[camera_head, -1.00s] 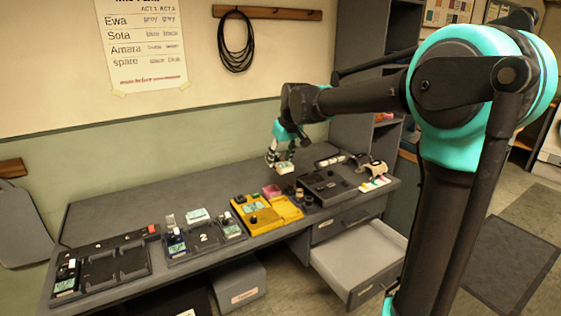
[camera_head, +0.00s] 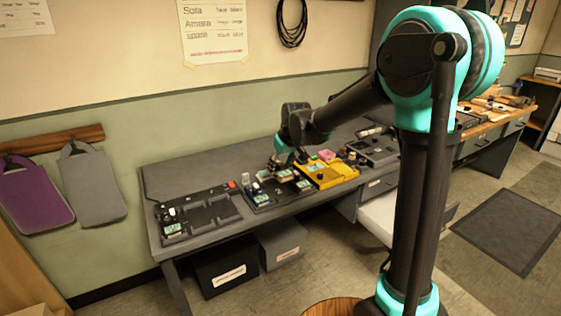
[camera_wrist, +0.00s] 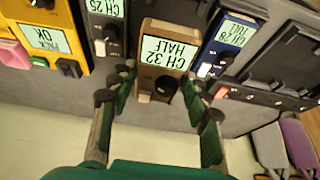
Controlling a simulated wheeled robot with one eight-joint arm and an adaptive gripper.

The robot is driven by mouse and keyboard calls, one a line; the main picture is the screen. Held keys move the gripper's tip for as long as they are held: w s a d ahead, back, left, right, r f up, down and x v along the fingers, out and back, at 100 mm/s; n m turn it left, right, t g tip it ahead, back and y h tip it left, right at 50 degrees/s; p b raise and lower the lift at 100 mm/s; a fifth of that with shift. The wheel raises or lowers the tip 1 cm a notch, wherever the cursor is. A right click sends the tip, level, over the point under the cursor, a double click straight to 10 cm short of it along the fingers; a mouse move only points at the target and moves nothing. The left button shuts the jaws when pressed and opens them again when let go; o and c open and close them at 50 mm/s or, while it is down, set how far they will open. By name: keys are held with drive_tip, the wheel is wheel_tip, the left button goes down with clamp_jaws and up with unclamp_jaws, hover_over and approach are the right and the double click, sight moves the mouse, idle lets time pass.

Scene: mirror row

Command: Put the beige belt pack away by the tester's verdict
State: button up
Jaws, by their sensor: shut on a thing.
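In the head view my gripper (camera_head: 284,165) is low over the middle tray (camera_head: 262,203). I cannot tell whether the pack touches the tray. A blue pack CH 28 (camera_wrist: 230,40) and a dark pack CH 25 (camera_wrist: 108,40) flank it. The yellow tester (camera_head: 330,176) stands to the right of the tray; its screen (camera_wrist: 44,39) in the wrist view seems to read PACK OK.
A larger dark tray (camera_head: 205,215) lies at the bench's left end. A dark unit (camera_head: 377,150) stands right of the tester, above an open drawer (camera_head: 375,218). A black bin (camera_head: 225,270) and a grey bin (camera_head: 284,243) stand under the bench. Bags hang left.

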drive_tip(key=shift+s+a+f, duration=0.15)
drive_tip(key=shift+a+f, duration=0.05)
drive_tip(key=shift+f, duration=2.4)
drive_tip(key=shift+f, duration=1.1)
drive_tip(key=o, duration=1.5)
drive_tip(key=v, duration=1.2)
